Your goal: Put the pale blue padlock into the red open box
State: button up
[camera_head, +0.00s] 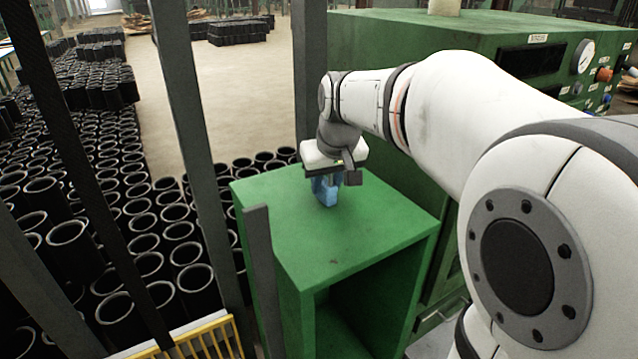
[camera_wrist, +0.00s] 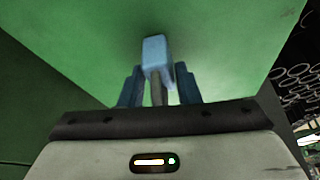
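The pale blue padlock (camera_wrist: 156,50) is in the middle of the wrist view, with its grey shackle running down toward my gripper's palm. It is at the top of the green cabinet (camera_head: 277,222). My gripper (camera_wrist: 159,72) is open, with one dark blue finger on each side of the padlock and narrow gaps showing. In the head view my gripper (camera_head: 326,186) points down at the cabinet top, and the padlock is hard to tell from the blue fingers there. The red open box is not in view.
A grey post (camera_head: 262,280) stands at the cabinet's front left. A large green machine (camera_head: 450,42) with a gauge and knobs stands behind my arm. Many black sleeves (camera_head: 143,236) cover the floor at left. The cabinet top around my gripper is bare.

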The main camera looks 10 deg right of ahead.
jog(key=c, duration=0.6)
grip_shut()
jog(key=shift+r, duration=0.1)
